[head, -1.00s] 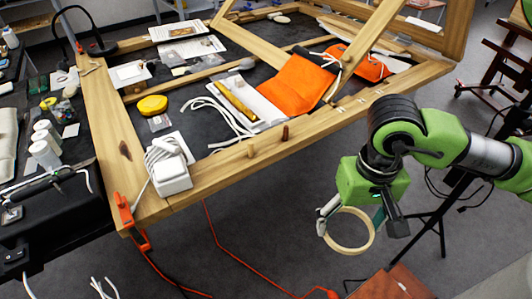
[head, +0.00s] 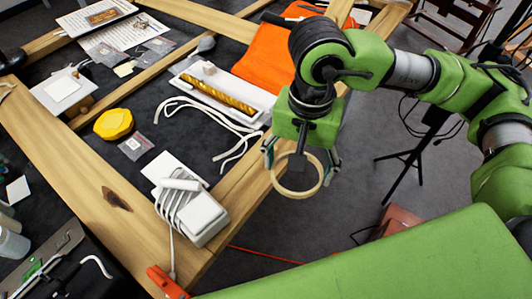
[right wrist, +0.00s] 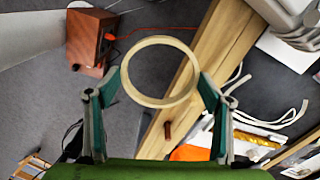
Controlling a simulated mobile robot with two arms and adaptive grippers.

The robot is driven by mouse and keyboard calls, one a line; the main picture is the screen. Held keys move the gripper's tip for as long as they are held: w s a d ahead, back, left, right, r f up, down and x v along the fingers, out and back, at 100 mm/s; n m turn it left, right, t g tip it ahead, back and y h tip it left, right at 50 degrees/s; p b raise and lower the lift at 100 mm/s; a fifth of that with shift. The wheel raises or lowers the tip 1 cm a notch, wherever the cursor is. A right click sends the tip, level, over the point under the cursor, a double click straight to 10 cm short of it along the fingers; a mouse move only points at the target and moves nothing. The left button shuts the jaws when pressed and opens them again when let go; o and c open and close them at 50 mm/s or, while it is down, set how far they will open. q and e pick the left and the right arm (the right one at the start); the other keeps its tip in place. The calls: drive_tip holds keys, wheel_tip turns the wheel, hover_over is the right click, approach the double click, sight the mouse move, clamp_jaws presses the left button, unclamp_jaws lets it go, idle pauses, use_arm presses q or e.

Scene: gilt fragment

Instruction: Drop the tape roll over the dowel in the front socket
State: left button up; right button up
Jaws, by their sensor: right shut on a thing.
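The tape roll is a pale, thin ring. My right gripper (head: 301,166) is shut on the tape roll (head: 297,194), with a finger at each side of its rim. In the right wrist view the roll (right wrist: 160,102) shows as an open ring between the fingers (right wrist: 160,82). A dark reddish-brown dowel (right wrist: 167,130) stands on the wooden beam (right wrist: 190,80), outside the ring in that view and apart from it. In the head view the right gripper and roll overlap the beam's edge, and I cannot make out the dowel there. My left gripper is not in view.
A white charger block with cable (head: 205,215) sits on the frame's near corner. Open floor lies right of the beam.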

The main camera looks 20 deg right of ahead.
drive_tip(key=s+a+r+m+p, duration=0.4)
drive_tip(key=r+m, duration=0.4)
drive_tip(key=m, duration=0.9)
drive_tip(key=w+f, duration=0.1)
drive_tip(key=w, duration=0.1)
drive_tip(key=w+f, duration=0.1)
drive_tip(key=w, duration=0.2)
drive_tip(key=w+d+f, duration=0.1)
drive_tip(key=w+f, duration=0.1)
drive_tip(key=w, duration=0.1)
drive_tip(key=shift+p, duration=0.3)
drive_tip(key=w+f, duration=0.3)
drive_tip(key=w+d+f+p, duration=0.1)
drive_tip(key=f, duration=0.1)
drive_tip(key=shift+w+f, duration=0.1)
drive_tip(key=shift+w, duration=0.1)
drive_tip(key=f+p, duration=0.2)
drive_tip(key=f, duration=0.1)
drive_tip(key=shift+w, duration=0.3)
drive_tip(key=shift+f, duration=0.35)
use_arm(q)
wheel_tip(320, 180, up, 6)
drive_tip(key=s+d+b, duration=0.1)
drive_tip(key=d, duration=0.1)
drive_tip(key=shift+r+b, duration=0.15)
drive_tip(key=shift+b, duration=0.15)
use_arm(e)
drive_tip(key=shift+f, duration=0.75)
